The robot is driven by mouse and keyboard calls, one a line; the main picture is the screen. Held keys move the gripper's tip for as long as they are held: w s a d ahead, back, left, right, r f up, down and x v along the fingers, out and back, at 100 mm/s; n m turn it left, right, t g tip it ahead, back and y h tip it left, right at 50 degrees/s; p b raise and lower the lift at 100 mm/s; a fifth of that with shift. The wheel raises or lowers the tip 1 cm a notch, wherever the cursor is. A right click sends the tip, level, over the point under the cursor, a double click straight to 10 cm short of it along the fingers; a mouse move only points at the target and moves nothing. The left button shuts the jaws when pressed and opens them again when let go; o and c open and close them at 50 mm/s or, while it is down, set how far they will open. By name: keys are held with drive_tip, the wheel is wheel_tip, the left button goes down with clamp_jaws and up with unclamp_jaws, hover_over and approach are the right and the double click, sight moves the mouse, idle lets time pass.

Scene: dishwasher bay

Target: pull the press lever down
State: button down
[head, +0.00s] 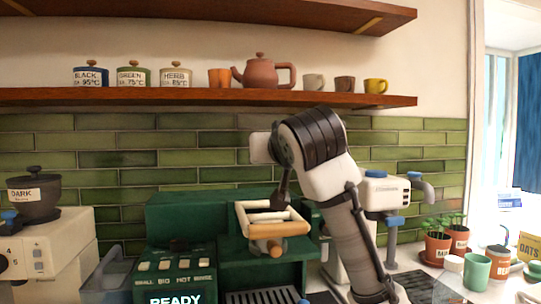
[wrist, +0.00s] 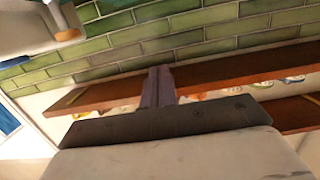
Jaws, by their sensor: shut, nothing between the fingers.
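A green machine (head: 180,212) with a row of buttons and a lit READY display stands on the counter. A pale wooden frame-shaped part (head: 298,228) with a round brown knob (head: 265,247) juts from its front; I cannot tell for sure whether this is the press lever. My gripper (head: 281,203) appears as a dark narrow shape just above and in front of this frame; I cannot tell whether they touch. In the wrist view my gripper (wrist: 158,72) is shut and empty, with its fingers together. No lever shows clearly in that view.
A wooden shelf (head: 140,97) with labelled jars, a teapot (head: 262,72) and cups runs above. A white tap machine (head: 383,192) stands right, with potted plants and mugs beyond it. A grinder (head: 45,243) stands left. Green tiles (head: 95,160) back the counter.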

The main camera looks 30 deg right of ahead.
drive_tip(key=shift+s+a+f+b, duration=0.2)
drive_tip(key=shift+s+f+b, duration=0.4)
drive_tip(key=shift+f, duration=0.1)
drive_tip(key=shift+s+a+f+b, duration=0.15)
drive_tip(key=shift+s+f+b, duration=0.3)
drive_tip(key=shift+f+b, duration=0.15)
